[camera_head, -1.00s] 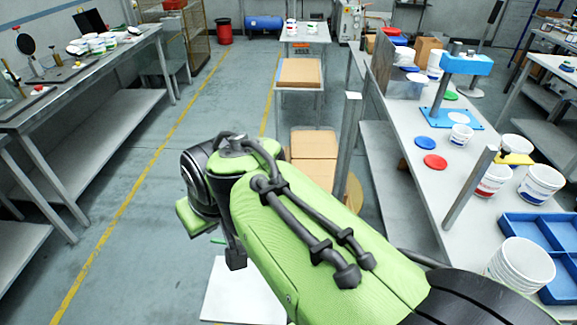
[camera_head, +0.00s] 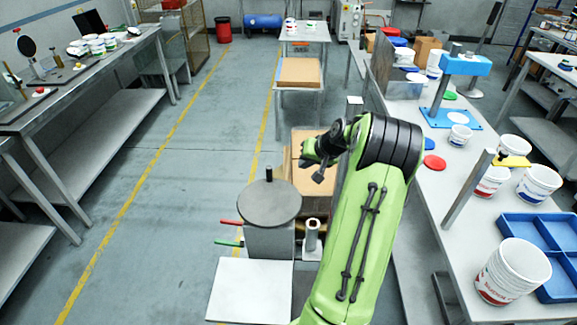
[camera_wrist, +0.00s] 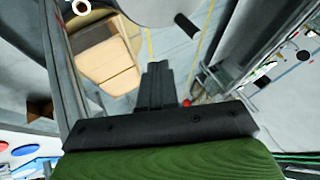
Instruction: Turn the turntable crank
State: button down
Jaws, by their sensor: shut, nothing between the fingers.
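The turntable (camera_head: 270,204) is a grey round disc on a square grey pedestal, left of my arm in the head view. A short dark upright peg (camera_head: 269,173), seemingly the crank handle, stands near its far edge. In the wrist view part of the grey disc (camera_wrist: 158,10) shows at the top, with the dark peg (camera_wrist: 187,25) beside it. My gripper (camera_wrist: 157,70) is shut and empty, its fingers together below the disc and peg in that view. It appears apart from the peg. In the head view my wrist is right of the disc, and the fingertips are hard to make out.
A red lever (camera_head: 231,222) and a green lever (camera_head: 228,243) stick out left of the pedestal. A short metal post (camera_head: 312,236) stands to its right. Cardboard boxes (camera_head: 305,190) lie behind. The right workbench (camera_head: 455,185) holds buckets and a blue tray (camera_head: 545,230). Left floor is clear.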

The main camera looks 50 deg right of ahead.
jog(key=x, duration=0.9)
jog(key=shift+w+f, duration=0.15)
jog(key=shift+w+a+p, duration=0.2)
jog(key=shift+w+a, duration=0.2)
jog(key=shift+w, duration=0.2)
jog(key=shift+w+a+p, duration=0.2)
jog(key=shift+w+a, duration=0.2)
jog(key=shift+w, duration=0.25)
jog(key=shift+w+a, duration=0.35)
jog(key=shift+w, duration=0.1)
